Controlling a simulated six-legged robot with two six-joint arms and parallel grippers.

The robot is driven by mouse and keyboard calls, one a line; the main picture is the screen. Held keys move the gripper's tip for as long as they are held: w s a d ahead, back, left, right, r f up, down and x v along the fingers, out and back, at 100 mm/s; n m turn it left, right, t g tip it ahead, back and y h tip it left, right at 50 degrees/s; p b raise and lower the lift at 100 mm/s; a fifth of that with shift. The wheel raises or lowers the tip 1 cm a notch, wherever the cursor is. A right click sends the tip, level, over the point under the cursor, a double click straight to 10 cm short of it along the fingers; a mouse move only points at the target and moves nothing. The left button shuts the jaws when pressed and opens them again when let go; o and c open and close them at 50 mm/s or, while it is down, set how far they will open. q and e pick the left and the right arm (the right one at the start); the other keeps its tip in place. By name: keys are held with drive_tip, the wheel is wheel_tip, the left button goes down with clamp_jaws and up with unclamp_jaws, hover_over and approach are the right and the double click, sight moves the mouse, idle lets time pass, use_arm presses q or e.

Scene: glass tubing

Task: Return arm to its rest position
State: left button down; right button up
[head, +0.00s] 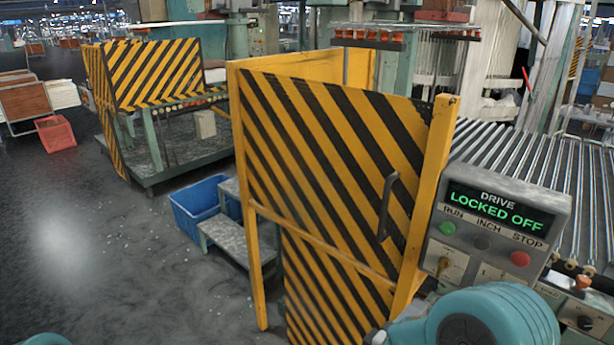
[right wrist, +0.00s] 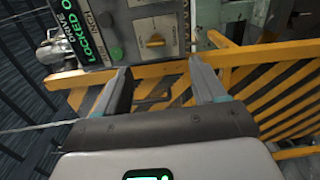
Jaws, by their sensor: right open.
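My right arm (head: 490,318) is at the bottom right of the head view, a rounded teal link in front of the control box. My right gripper (right wrist: 160,68) is open in the right wrist view, with its two grey fingers well apart and nothing between them. Beyond the fingers are the control box (right wrist: 125,30) with a yellow switch (right wrist: 154,41) and part of the yellow-black gate (right wrist: 270,95). In the head view the box (head: 500,215) reads "DRIVE LOCKED OFF". My left gripper is out of view; only a teal bit of my left arm shows at the bottom left edge.
The striped gate (head: 335,150) with a dark handle (head: 387,205) stands left of the box, by a yellow post (head: 430,190). A roller conveyor (head: 560,170) lies behind the box. Grey steps (head: 240,243) and a blue bin (head: 196,207) stand left of the gate. Open floor (head: 130,270) lies left.

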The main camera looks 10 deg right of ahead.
wheel_tip(320, 180, down, 22)
drive_tip(key=s+d+r+g+y, duration=0.1)
drive_tip(key=s+d+g+y, duration=0.1)
drive_tip(key=y, duration=0.6)
drive_tip(key=s+a+f+m+g+y, duration=0.4)
drive_tip(key=s+a+m+y, duration=0.1)
drive_tip(key=s+a, duration=0.2)
drive_tip(key=s+a+f+m+g+y, duration=0.4)
drive_tip(key=s+a+m+y, duration=0.1)
drive_tip(key=s+a, duration=0.3)
drive_tip(key=shift+s+f+g, duration=0.2)
drive_tip(key=shift+s+g, duration=0.1)
drive_tip(key=shift+s, duration=0.25)
drive_tip(key=shift+w, duration=0.1)
drive_tip(key=c, duration=0.5)
drive_tip(key=shift+d, duration=0.15)
